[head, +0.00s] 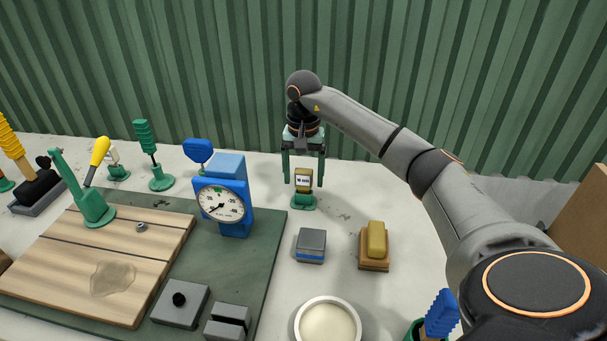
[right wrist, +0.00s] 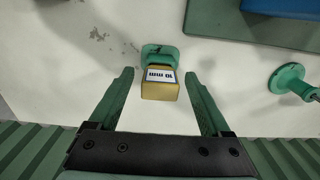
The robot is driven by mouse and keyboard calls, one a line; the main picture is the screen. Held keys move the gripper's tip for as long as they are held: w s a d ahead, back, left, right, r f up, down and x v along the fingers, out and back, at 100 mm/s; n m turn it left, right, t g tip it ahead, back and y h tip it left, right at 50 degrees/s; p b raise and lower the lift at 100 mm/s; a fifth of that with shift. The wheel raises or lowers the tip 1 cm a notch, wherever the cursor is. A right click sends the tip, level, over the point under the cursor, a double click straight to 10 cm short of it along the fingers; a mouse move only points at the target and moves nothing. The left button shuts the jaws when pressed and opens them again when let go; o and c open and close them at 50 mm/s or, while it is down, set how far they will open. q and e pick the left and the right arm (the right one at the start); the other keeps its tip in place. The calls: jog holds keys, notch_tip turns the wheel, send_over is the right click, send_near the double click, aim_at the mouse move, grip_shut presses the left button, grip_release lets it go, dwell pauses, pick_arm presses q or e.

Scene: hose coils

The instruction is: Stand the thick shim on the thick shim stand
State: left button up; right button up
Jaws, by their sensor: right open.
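The thick shim is a brass-coloured block (head: 304,176) with a white label. It stands upright on the green thick shim stand (head: 304,203) near the middle of the table. In the right wrist view the shim (right wrist: 160,92) shows a "10 mm" label, upside down, with the green stand (right wrist: 160,52) beyond it. My right gripper (head: 303,183) is open and points down over the shim. In the right wrist view its fingers (right wrist: 160,75) lie on either side of the shim, with visible gaps. My left gripper is not in view.
A blue dial gauge (head: 222,203) stands on the green mat (head: 258,270) to the left. A grey block with a blue band (head: 311,245) and a yellow block on a brown base (head: 376,243) lie in front. A white round dish (head: 327,322) is nearer. The corrugated green wall (head: 230,70) rises behind.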

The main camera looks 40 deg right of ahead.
pick_arm(q)
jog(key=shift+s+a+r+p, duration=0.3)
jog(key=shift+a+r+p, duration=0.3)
jog(key=shift+p, duration=0.55)
pick_arm(e)
notch_tip(320, 180, up, 12)
jog(key=shift+r, duration=0.2)
jog(key=shift+f, duration=0.1)
